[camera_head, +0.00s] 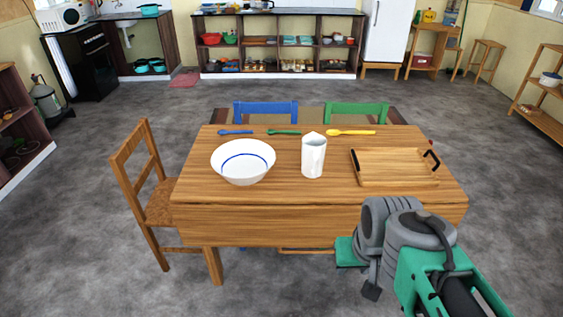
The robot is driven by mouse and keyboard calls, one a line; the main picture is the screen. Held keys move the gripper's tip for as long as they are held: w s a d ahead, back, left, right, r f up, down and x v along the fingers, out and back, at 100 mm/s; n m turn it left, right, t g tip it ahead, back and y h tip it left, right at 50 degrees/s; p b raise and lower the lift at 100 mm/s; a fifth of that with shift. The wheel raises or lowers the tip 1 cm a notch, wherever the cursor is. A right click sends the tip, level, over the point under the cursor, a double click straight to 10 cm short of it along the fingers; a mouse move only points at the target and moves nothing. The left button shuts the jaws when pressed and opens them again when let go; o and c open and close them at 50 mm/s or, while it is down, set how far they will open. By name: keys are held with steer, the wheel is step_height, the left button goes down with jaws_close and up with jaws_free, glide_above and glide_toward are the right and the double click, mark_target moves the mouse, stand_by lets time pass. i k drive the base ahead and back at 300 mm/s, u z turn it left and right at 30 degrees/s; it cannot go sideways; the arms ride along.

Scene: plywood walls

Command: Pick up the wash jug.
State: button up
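The wash jug (313,157) is a white jug standing upright on the wooden table, near the middle of the tabletop. It has a pointed rim at the top, and no handle can be made out. My arm reaches in from the lower right, folded in front of the table's right front corner. My gripper (371,290) is at the near end of the folded arm, low and well apart from the jug. Its fingers are too small and hidden to show whether they are open or shut.
On the table (320,215), a white bowl (243,164) with a blue ring stands left of the jug, and a wooden tray (395,168) with black handles lies right. Several coloured spoons (352,132) lie behind. Chairs (147,190) stand left and behind. Floor in front is clear.

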mark_target(314, 145)
steer(key=u, duration=4.25)
steer(key=k, duration=2.7)
steer(key=z, duration=1.3)
steer(key=i, duration=0.55)
